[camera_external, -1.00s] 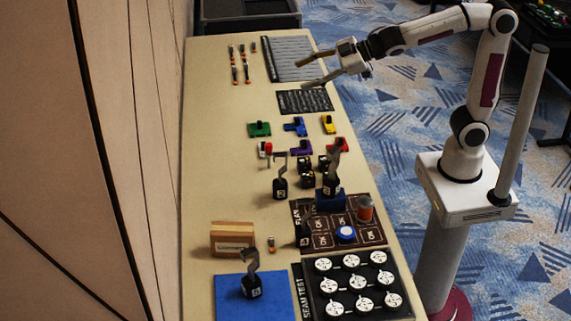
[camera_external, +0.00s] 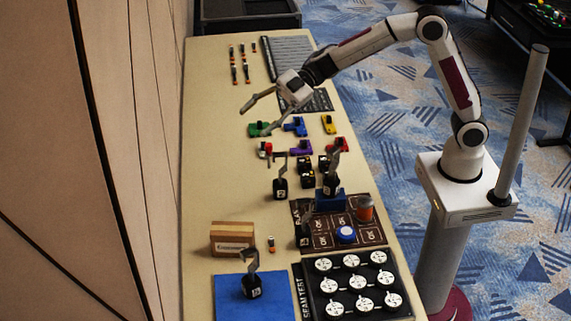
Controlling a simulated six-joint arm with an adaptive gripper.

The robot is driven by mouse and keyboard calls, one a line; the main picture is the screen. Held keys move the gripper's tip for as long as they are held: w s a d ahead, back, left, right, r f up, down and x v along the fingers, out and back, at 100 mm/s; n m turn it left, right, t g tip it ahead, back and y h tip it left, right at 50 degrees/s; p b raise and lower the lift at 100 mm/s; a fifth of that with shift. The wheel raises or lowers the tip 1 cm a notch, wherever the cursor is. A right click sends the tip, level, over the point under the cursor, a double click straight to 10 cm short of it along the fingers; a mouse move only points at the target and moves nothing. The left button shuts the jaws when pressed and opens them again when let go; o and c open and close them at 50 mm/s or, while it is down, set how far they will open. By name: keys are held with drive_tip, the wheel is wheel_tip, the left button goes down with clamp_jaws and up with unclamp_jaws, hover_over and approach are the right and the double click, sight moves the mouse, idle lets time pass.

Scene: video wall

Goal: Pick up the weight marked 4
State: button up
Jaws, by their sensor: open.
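Several black weights with grey hook-shaped tops and small white labels stand on the table. One weight (camera_external: 280,190) stands mid-table, and another weight (camera_external: 331,187) is on a blue block (camera_external: 331,203). A third weight (camera_external: 304,238) is at the left edge of the brown board, and one more weight (camera_external: 252,287) is on the blue mat (camera_external: 225,297). The labels are too small to read, so I cannot tell which is marked 4. My gripper (camera_external: 255,122) is open and empty, above the table near the green toy car, apart from all the weights.
Green (camera_external: 259,130), blue (camera_external: 294,126), yellow (camera_external: 328,124) and purple (camera_external: 301,147) toy cars lie between my gripper and the weights. A cardboard box (camera_external: 231,240), an orange-topped cylinder (camera_external: 365,208) and a panel of white discs (camera_external: 334,305) are nearer. The table's left strip is clear.

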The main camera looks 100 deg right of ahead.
wheel_tip(320, 180, down, 6)
drive_tip(key=a+n+g+y, duration=0.2)
drive_tip(key=n+g+y, duration=0.4)
drive_tip(key=g, duration=0.6)
approach(304, 218)
wheel_tip(304, 218, up, 5)
drive_tip(key=a, duration=0.2)
drive_tip(key=shift+a+f, duration=0.1)
drive_tip(key=shift+x, duration=1.2)
drive_tip(key=shift+a, duration=0.1)
drive_tip(key=shift+x, duration=2.55)
drive_tip(key=shift+f, duration=0.15)
